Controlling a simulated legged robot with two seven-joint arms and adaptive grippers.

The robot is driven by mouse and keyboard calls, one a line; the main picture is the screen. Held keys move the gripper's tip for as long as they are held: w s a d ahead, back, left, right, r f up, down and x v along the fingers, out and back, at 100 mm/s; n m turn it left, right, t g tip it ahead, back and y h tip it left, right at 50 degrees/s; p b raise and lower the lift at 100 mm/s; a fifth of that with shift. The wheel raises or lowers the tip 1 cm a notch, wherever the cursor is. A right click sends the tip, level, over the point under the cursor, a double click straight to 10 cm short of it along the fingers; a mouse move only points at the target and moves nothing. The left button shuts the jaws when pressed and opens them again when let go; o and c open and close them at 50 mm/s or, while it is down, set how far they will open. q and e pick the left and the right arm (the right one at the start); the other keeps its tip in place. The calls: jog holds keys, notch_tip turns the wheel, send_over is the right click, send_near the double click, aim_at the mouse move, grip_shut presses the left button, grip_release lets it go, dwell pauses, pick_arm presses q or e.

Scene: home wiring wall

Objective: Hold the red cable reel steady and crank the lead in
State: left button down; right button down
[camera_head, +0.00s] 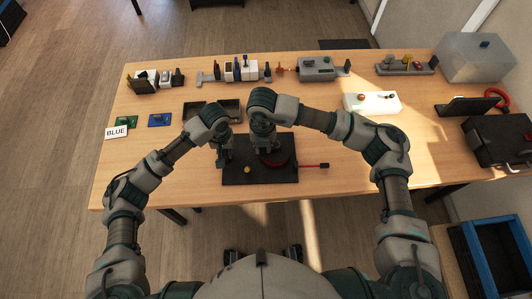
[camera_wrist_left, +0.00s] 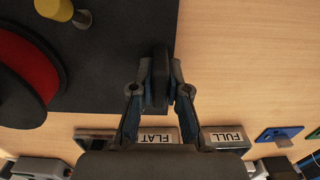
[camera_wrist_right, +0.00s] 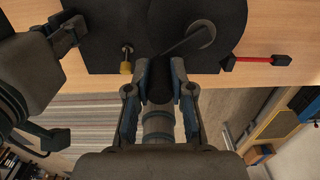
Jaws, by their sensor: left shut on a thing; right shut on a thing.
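The cable reel, a red drum (camera_wrist_left: 28,65) with black flanges, sits on a black base plate (camera_head: 240,177); in the head view the reel (camera_head: 280,158) is partly hidden by my right arm. My left gripper (camera_head: 223,163) is shut on a black upright grip (camera_wrist_left: 160,78) at the plate's edge. My right gripper (camera_head: 265,150) is shut on the dark crank knob (camera_wrist_right: 160,80), whose thin arm crosses the reel's top disc (camera_wrist_right: 220,20). A yellow knob (camera_wrist_right: 126,67) stands on the plate. The red lead (camera_head: 308,166) runs out to the right and ends in a black tip (camera_head: 324,166).
A dark tray (camera_head: 200,109) lies behind my left arm. Switch units, a grey box (camera_head: 317,69) and a white box (camera_head: 371,103) stand along the back. A black case (camera_head: 497,140) is at the right. The front right tabletop is clear.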

jog(key=shift+w+a, duration=0.3)
jog(key=shift+w, duration=0.45)
pick_arm(q)
jog(key=shift+a, duration=0.1)
pick_arm(e)
jog(key=shift+w, duration=0.8)
